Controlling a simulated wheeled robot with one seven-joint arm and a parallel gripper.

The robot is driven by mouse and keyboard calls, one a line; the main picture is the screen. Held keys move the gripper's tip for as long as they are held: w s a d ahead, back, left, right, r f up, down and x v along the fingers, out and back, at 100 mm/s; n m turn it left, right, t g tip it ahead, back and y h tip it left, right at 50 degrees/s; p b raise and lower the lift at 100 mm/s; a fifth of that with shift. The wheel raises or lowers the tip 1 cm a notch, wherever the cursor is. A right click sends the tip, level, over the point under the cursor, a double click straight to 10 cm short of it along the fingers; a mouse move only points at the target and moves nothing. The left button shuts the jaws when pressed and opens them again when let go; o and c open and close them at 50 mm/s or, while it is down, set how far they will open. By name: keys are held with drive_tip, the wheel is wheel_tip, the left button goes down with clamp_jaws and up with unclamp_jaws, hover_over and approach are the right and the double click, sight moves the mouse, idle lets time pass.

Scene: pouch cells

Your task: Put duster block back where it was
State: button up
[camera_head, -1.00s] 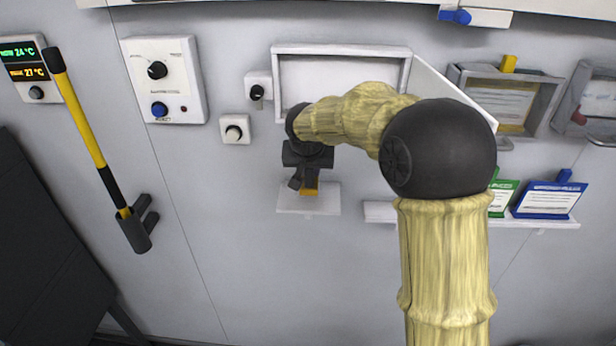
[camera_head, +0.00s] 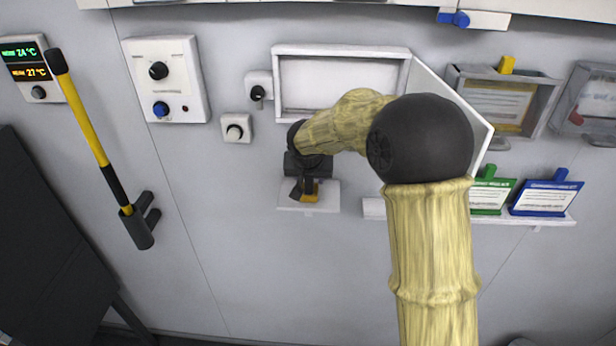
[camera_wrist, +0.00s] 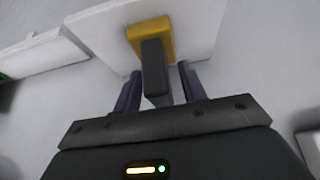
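The duster block is a yellow block with a dark grey grip (camera_wrist: 154,68); its yellow part also shows in the head view (camera_head: 311,197). It is at the small white wall shelf (camera_head: 290,208), whose pale surface (camera_wrist: 195,22) lies behind it in the wrist view. My gripper (camera_wrist: 160,84) is open, with a finger on each side of the grey grip and gaps visible beside it. In the head view my gripper (camera_head: 302,190) is just above the shelf, and its wrist hides part of the block.
To the right, a longer white ledge (camera_head: 373,208) holds a green card holder (camera_head: 490,196) and a blue one (camera_head: 546,198). An open white wall box (camera_head: 340,52) is above my wrist. A knob plate (camera_head: 236,128) is at left. The wall below the shelf is clear.

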drive_tip(key=shift+r, duration=0.1)
drive_tip(key=shift+s+r, duration=0.25)
drive_tip(key=shift+r, duration=0.3)
drive_tip(key=b+v, duration=0.3)
drive_tip(key=v, duration=0.8)
drive_tip(key=shift+f, duration=0.1)
drive_tip(key=s+d+f+g, duration=0.3)
drive_tip(key=s+d+f, duration=1.4)
drive_tip(key=s, duration=0.4)
drive_tip(key=shift+s+d+f, duration=0.25)
drive_tip(key=shift+d+f, duration=0.05)
drive_tip(key=shift+f, duration=0.35)
